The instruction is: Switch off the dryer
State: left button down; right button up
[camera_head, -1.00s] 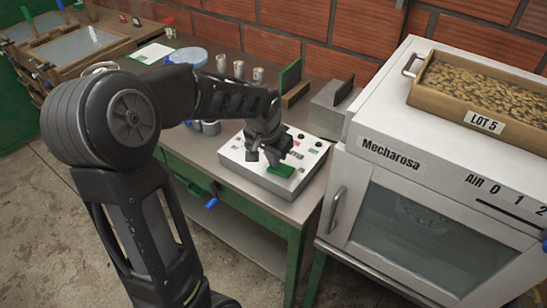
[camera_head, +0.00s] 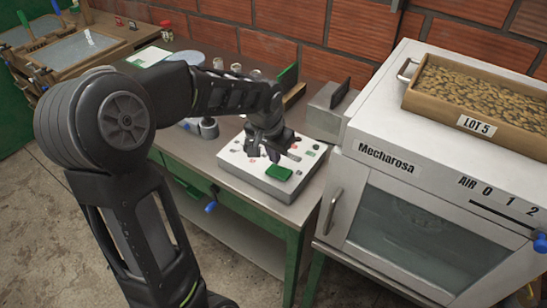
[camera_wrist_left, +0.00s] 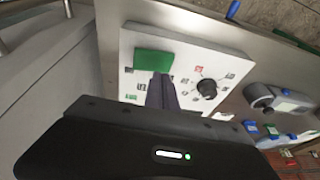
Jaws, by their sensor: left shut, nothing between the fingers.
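The white control box (camera_head: 236,170) stands on the bench, left of the white dryer (camera_head: 356,176) marked "Mecharosa". My left gripper (camera_head: 262,155) is over the box's top face, fingers pointing down, shut and empty. In the left wrist view its shut fingers (camera_wrist_left: 162,92) lie between a green block (camera_wrist_left: 153,60) and a round black knob (camera_wrist_left: 207,88) with marks around it, one red. The green block shows in the head view (camera_head: 279,172); the knob is hidden there by the gripper. I cannot tell whether the fingertips touch the panel. My right gripper is not in view.
A wooden tray (camera_head: 421,101) labelled "LOT 5" sits on the dryer. The dryer has an "AIR 0 1 2" scale and a blue piece (camera_head: 541,243) at the right edge. A grey metal box (camera_head: 325,115) stands behind the control box. Small cups (camera_head: 236,69) stand near the wall.

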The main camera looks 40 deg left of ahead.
pick_arm(q)
notch_tip(320, 180, up, 10)
jog(key=s+a+b, duration=0.1)
jog(key=s+a, duration=0.1)
jog(key=s, duration=0.1)
jog(key=shift+a+r, duration=0.2)
jog(key=shift+a, duration=0.2)
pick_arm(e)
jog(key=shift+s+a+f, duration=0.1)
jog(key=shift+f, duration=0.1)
